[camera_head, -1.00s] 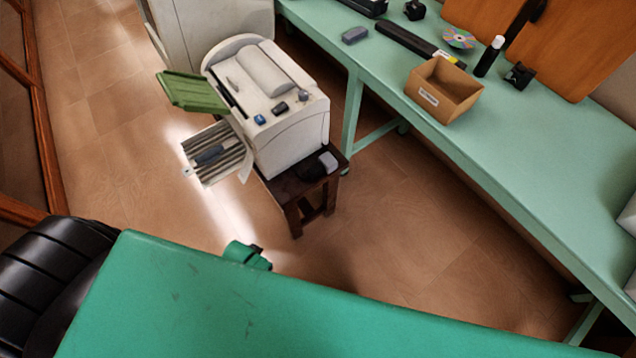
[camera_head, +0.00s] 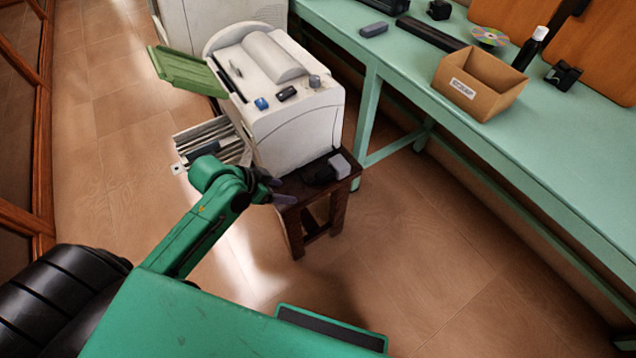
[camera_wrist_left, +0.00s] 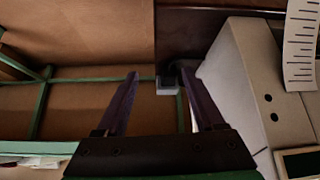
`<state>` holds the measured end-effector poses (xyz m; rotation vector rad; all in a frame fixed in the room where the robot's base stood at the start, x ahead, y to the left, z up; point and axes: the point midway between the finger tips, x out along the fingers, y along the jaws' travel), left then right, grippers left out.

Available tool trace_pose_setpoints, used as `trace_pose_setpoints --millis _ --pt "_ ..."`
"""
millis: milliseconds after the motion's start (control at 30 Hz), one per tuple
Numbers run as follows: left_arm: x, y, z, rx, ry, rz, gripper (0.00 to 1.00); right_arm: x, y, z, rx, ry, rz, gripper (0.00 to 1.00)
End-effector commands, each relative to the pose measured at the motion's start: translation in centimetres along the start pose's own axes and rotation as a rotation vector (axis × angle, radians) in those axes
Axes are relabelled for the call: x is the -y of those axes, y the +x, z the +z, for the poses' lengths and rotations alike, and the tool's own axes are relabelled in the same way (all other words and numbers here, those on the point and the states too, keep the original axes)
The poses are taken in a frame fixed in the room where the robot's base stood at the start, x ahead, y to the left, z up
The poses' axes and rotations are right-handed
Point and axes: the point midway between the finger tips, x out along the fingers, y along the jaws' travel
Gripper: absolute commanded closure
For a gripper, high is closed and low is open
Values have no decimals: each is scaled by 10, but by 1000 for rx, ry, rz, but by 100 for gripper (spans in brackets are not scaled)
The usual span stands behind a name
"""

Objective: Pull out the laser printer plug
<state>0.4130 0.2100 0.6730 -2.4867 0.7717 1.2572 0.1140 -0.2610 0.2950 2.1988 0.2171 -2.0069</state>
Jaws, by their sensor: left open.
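The laser printer (camera_head: 300,130) is a white machine with a green flap, standing on a dark wooden stool (camera_head: 292,215). On the stool's right corner, beside the printer, lie a black piece (camera_head: 318,172) and a small grey block (camera_head: 341,165); I cannot tell for sure which is the plug. My left gripper (camera_head: 284,190) is at the stool's near edge, left of these pieces. In the left wrist view my left gripper (camera_wrist_left: 163,78) is open, with a small grey and dark item (camera_wrist_left: 167,84) beyond and between its fingertips, apart from them. My right gripper is not in view.
A green workbench (camera_head: 420,75) runs along the right, bearing a cardboard box (camera_head: 480,85), a black bottle (camera_head: 530,48) and a disc (camera_head: 490,36). A paper tray (camera_head: 210,140) juts from the printer's left side, near my left arm. The tiled floor (camera_head: 440,230) between stool and bench is clear.

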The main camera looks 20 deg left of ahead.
Motion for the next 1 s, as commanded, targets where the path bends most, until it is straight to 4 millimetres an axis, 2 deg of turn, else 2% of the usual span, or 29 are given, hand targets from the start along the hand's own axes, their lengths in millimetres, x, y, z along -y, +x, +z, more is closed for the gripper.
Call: trace_pose_setpoints --millis 33,133,300,367,700,800,1000 --pt "10 -1 -11 -37 36 11 30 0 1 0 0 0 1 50" --pt "21 -5 -31 -108 77 39 30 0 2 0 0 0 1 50" --pt "26 2 -42 -150 85 53 30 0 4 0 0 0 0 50" --pt "26 12 -44 -150 83 54 30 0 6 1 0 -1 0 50" --pt "20 102 -55 -148 82 54 30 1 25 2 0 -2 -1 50" --pt "18 122 -58 -148 83 53 30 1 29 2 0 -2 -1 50" --pt "17 137 -61 -144 85 52 30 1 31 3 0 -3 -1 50"
